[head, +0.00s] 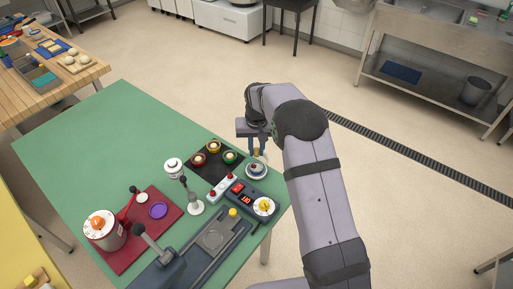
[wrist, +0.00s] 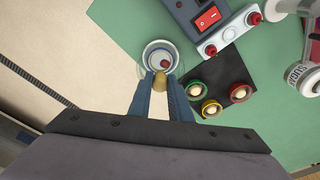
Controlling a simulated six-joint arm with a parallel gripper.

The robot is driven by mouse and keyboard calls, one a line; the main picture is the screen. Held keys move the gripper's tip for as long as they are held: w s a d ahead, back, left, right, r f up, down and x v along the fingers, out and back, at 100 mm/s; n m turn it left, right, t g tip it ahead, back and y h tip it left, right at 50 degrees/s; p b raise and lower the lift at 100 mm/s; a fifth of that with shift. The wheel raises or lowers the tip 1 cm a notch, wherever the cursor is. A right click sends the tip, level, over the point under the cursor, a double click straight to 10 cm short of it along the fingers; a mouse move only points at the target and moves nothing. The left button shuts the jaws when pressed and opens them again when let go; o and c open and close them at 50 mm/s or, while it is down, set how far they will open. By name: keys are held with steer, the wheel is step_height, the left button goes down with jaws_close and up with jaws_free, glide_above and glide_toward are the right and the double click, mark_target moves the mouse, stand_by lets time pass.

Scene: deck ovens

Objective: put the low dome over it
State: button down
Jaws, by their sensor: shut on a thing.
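My gripper (head: 257,152) is shut on the brass-coloured knob (wrist: 159,80) of a clear low dome, its fingers either side of the knob in the wrist view (wrist: 160,84). The dome is see-through and its faint rim shows around a white dish (wrist: 149,51) with a blue ring and a small red thing (wrist: 166,63) in it. The dish also shows in the head view (head: 256,176), right under my gripper near the right corner of the green table. I cannot tell whether the dome rests on the dish or hangs just above it.
Red-, yellow- and green-rimmed cups stand on a black mat (head: 213,169) left of the dish. A dark control box with a red switch (wrist: 208,17) and a white button box (head: 222,187) are close by. The table's edge (head: 283,190) is near on the right.

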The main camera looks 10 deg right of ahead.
mark_target(256, 155)
steer(key=shift+f+b, duration=0.7)
steer(key=shift+f, duration=0.8)
steer(key=shift+f, duration=0.15)
stand_by(1.8)
steer(key=c, duration=1.1)
jaws_free()
steer(key=shift+r+p, duration=2.55)
steer(key=shift+r, duration=0.95)
jaws_close()
